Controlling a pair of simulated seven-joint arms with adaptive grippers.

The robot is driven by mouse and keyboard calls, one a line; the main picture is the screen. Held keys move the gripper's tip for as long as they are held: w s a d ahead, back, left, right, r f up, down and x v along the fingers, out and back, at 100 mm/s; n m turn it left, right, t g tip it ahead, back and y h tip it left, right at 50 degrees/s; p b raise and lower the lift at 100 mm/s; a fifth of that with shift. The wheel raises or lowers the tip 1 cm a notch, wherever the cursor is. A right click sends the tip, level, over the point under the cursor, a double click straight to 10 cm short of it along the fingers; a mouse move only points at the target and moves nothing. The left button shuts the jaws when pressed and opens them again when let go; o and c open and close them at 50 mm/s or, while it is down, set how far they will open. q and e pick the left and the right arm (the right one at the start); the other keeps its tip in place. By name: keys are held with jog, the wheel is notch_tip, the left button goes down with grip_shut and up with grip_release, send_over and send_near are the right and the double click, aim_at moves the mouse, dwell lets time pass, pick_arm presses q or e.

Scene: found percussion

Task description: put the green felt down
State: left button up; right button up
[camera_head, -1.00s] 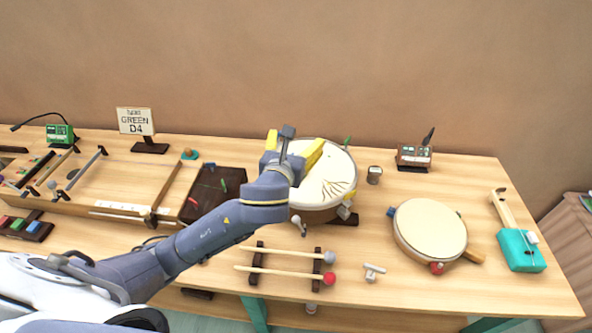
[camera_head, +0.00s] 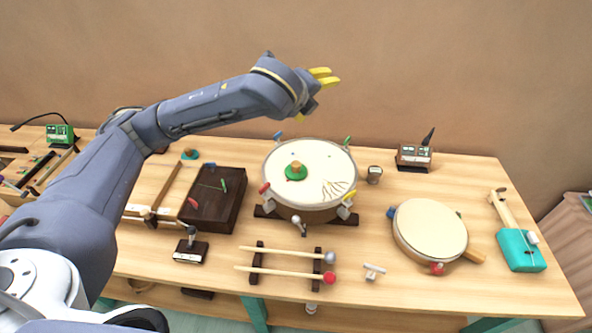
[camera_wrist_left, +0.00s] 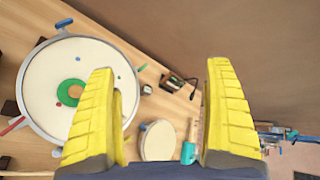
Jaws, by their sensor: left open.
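The green felt (camera_head: 297,177) is a small round green disc with a wooden knob (camera_head: 297,167) on top. It lies on the pale head of the large drum (camera_head: 316,160), left of centre. My left gripper (camera_head: 325,80) is above and behind the drum, apart from the felt. Its yellow fingers are spread with nothing between them. In the left wrist view the felt (camera_wrist_left: 63,95) lies on the drum head (camera_wrist_left: 95,62), to the left of the open fingers (camera_wrist_left: 168,120). My right gripper is not in view.
A sign reading GREEN D4 is now hidden behind my arm. Two mallets (camera_head: 290,252) rest on a rack in front of the drum. A frame drum (camera_head: 430,232) and a teal instrument (camera_head: 520,250) lie to the right. A dark wooden box (camera_head: 213,205) stands left of the drum.

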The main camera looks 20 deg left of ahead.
aim_at(295, 165)
pick_arm(q)
jog(key=s+a+f+n+g, duration=0.2)
jog(key=s+f+n+g, duration=0.2)
jog(key=n, duration=0.9)
jog(key=s+a+f+n+g, duration=0.2)
jog(key=s+f+n+g, duration=0.25)
jog(key=n, duration=0.75)
jog(key=shift+t+y, duration=0.4)
jog(key=shift+t, duration=0.05)
jog(key=x, duration=1)
jog(key=shift+w+d+f, duration=0.25)
jog(key=shift+w, duration=0.15)
jog(key=shift+a+x, duration=0.15)
jog(key=shift+x, duration=1.6)
jog(key=shift+a+x, duration=0.1)
jog(key=shift+x, duration=1.65)
jog(key=c, duration=1.4)
jog(key=shift+c, duration=0.2)
